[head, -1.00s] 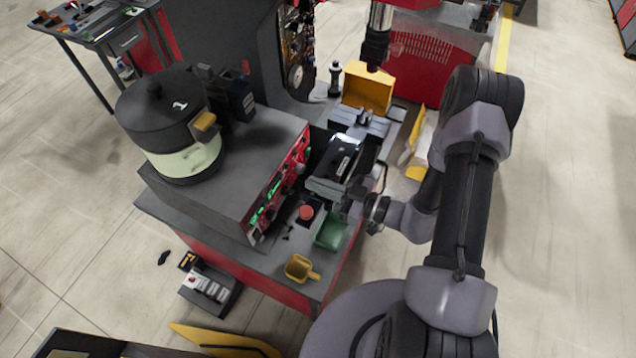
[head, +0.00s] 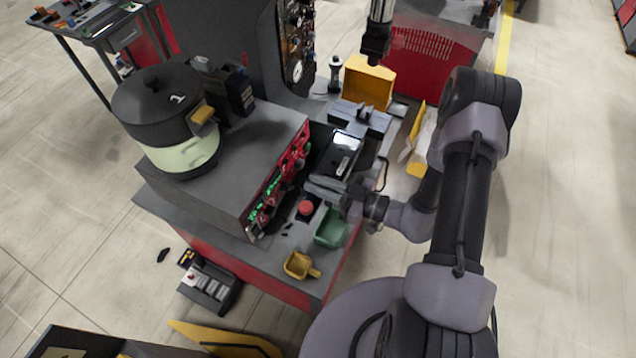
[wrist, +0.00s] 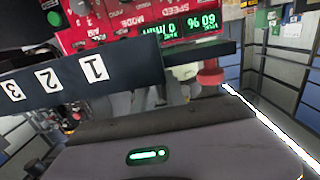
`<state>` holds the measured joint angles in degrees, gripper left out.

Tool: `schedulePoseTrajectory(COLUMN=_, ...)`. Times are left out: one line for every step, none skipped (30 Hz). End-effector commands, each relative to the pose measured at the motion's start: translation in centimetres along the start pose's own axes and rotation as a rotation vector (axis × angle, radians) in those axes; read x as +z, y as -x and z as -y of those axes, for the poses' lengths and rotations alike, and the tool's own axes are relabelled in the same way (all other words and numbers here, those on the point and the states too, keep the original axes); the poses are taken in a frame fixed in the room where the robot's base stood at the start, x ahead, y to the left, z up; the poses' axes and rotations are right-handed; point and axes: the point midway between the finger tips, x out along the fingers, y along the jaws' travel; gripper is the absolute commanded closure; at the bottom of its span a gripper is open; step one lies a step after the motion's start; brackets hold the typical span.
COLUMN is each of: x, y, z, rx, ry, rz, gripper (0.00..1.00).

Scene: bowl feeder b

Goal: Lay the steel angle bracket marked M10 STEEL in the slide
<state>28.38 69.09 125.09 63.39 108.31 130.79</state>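My gripper (head: 330,190) is at the front of the bench, pointing left, beside the black unit (head: 345,150) with a white label, which may be the slide. In the wrist view my grey gripper body with a green light fills the bottom. A dark bar (wrist: 95,70) with white labels 1, 2 and 3 crosses in front of it. Grey metal shapes show below the bar, too unclear to name. I cannot make out the M10 STEEL bracket in either view. Whether the fingers are open or shut does not show clearly.
The bowl feeder (head: 165,115) stands on a grey housing with a red control panel (head: 285,170). A red button (head: 306,207), a green bin (head: 330,227) and a yellow scoop-like bin (head: 299,265) are at the bench's front. A yellow bin (head: 370,82) stands at the back.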

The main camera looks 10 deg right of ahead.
Motion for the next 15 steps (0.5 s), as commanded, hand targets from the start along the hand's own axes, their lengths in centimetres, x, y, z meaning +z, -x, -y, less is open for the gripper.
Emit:
schedulePoseTrajectory(x=-0.03, y=0.00, z=0.01, rx=0.000, ry=0.000, rz=0.000, gripper=0.72)
schedulePoseTrajectory(x=-0.03, y=0.00, z=0.01, rx=0.000, ry=0.000, rz=0.000, gripper=0.72)
schedulePoseTrajectory(x=-0.03, y=0.00, z=0.01, rx=0.000, ry=0.000, rz=0.000, gripper=0.72)
schedulePoseTrajectory(x=-0.03, y=0.00, z=0.01, rx=0.000, ry=0.000, rz=0.000, gripper=0.72)
schedulePoseTrajectory(x=-0.03, y=0.00, z=0.01, rx=0.000, ry=-0.001, rz=0.000, gripper=0.72)
schedulePoseTrajectory(x=-0.02, y=0.00, z=0.01, rx=0.000, ry=-0.001, rz=0.000, gripper=0.72)
schedulePoseTrajectory(x=-0.02, y=0.00, z=0.02, rx=0.000, ry=-0.001, rz=0.000, gripper=0.72)
schedulePoseTrajectory(x=-0.02, y=0.00, z=0.01, rx=0.000, ry=-0.001, rz=0.000, gripper=0.72)
schedulePoseTrajectory(x=0.00, y=0.00, z=0.03, rx=0.000, ry=-0.001, rz=0.001, gripper=0.72)
schedulePoseTrajectory(x=0.00, y=0.00, z=0.03, rx=0.000, ry=-0.001, rz=0.001, gripper=0.72)
schedulePoseTrajectory(x=0.00, y=0.00, z=0.03, rx=0.000, ry=-0.001, rz=0.001, gripper=0.72)
schedulePoseTrajectory(x=0.00, y=0.00, z=0.03, rx=0.000, ry=-0.001, rz=0.001, gripper=0.72)
schedulePoseTrajectory(x=0.00, y=0.01, z=0.03, rx=0.000, ry=-0.001, rz=0.001, gripper=0.72)
schedulePoseTrajectory(x=0.00, y=0.04, z=0.02, rx=0.000, ry=-0.001, rz=0.001, gripper=0.72)
schedulePoseTrajectory(x=0.00, y=0.19, z=0.00, rx=0.001, ry=-0.001, rz=0.001, gripper=0.72)
